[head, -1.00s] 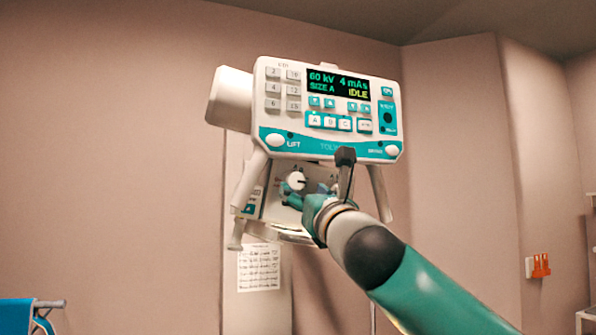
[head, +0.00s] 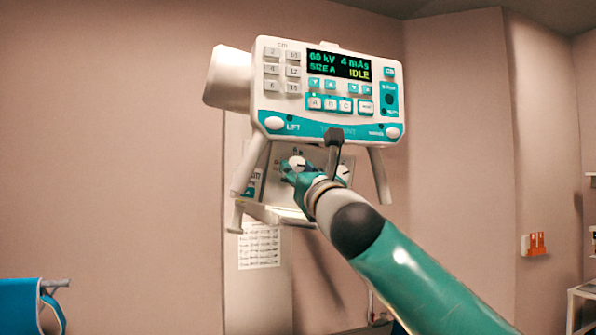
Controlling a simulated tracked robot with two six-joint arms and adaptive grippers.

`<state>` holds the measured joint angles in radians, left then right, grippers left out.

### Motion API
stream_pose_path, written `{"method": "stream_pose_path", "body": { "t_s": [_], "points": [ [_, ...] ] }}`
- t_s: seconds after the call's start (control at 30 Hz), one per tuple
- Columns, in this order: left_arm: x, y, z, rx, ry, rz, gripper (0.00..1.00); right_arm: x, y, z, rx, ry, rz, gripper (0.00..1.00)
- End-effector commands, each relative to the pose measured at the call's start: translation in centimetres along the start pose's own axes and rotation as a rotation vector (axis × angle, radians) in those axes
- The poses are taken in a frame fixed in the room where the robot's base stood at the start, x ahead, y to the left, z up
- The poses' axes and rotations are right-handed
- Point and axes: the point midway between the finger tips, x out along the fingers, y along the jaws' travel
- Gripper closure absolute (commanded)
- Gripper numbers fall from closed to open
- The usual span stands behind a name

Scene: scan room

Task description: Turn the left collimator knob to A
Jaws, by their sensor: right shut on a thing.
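The left collimator knob (head: 297,162) is a white round knob with a dark pointer mark, on the pale collimator panel under the control console. The letter its pointer faces is too small to read. My right gripper (head: 289,173), teal, reaches in from the lower right and is shut on this knob, covering its lower part. My left gripper is out of view.
The console (head: 325,95) hangs above the panel; its screen reads 60 kV, 4 mAs, SIZE A, IDLE. A dark handle (head: 335,140) stands close over my right wrist. White bars (head: 250,167) flank the panel. A printed sheet (head: 259,247) is on the wall below.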

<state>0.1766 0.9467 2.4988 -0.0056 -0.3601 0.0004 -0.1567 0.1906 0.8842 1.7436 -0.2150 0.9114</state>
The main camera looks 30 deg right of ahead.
Motion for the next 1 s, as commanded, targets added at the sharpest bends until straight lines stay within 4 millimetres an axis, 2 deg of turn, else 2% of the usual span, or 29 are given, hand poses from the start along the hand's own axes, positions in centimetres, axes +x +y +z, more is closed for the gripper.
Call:
{"method": "stream_pose_path", "body": {
  "t_s": [0.27, 0.47, 1.0],
  "points": [
    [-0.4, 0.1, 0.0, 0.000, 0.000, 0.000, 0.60, 0.0, 0.0, 0.1, -0.021, 0.000, 0.010, 0.98],
    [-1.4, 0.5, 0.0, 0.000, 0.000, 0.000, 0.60, 0.1, -0.2, 0.3, -0.093, 0.000, 0.039, 0.98],
    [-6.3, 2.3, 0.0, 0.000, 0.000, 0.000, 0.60, 0.2, -0.7, 0.7, -0.514, 0.001, 0.214, 0.98]
  ]
}}
